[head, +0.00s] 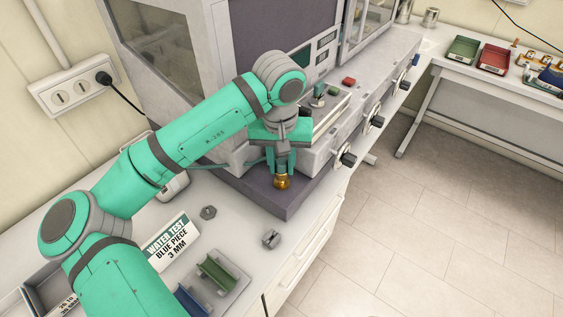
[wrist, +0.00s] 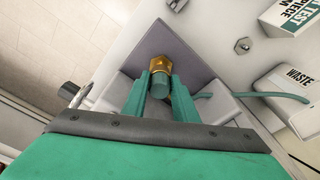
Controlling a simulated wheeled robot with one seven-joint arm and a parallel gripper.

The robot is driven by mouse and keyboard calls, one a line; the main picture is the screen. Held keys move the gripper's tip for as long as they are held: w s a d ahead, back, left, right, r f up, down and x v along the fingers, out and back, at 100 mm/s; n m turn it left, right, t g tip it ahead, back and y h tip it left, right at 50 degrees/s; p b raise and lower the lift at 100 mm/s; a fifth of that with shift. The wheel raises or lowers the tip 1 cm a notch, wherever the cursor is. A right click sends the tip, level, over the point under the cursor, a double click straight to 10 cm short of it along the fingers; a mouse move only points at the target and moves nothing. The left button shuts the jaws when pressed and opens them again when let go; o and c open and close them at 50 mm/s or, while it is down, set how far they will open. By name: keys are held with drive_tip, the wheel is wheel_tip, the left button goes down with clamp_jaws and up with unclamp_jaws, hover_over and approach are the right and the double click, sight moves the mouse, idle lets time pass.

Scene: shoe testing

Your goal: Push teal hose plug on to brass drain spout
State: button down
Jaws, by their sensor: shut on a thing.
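The brass drain spout (head: 282,182) sticks out at the near corner of the dark base under the big grey machine. It also shows in the wrist view (wrist: 160,63). My gripper (head: 281,166) is right at the spout, pointing down. In the wrist view its two fingers are shut around the teal hose plug (wrist: 160,84), which lines up with the spout and overlaps it in the picture. I cannot tell how far the plug sits on the spout. A thin teal hose (wrist: 250,95) runs off to the right there. In the head view the fingers hide the plug.
The grey machine (head: 170,55) stands close behind my arm, with knobs (head: 348,159) along its front. On the bench lie hex nuts (head: 208,212), a "WATER TEST" sign (head: 170,243) and a holder with a green piece (head: 217,272). A "WASTE" sign (wrist: 299,75) shows too.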

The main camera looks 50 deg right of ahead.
sight(280, 174)
drive_tip(key=shift+f, duration=1.25)
drive_tip(key=c, duration=1.3)
unclamp_jaws()
drive_tip(key=shift+c, duration=0.2)
wheel_tip(280, 174, up, 11)
drive_tip(key=a, duration=0.1)
drive_tip(key=shift+s+f, duration=0.15)
drive_tip(key=shift+s, duration=0.2)
drive_tip(key=shift+w+a, duration=0.1)
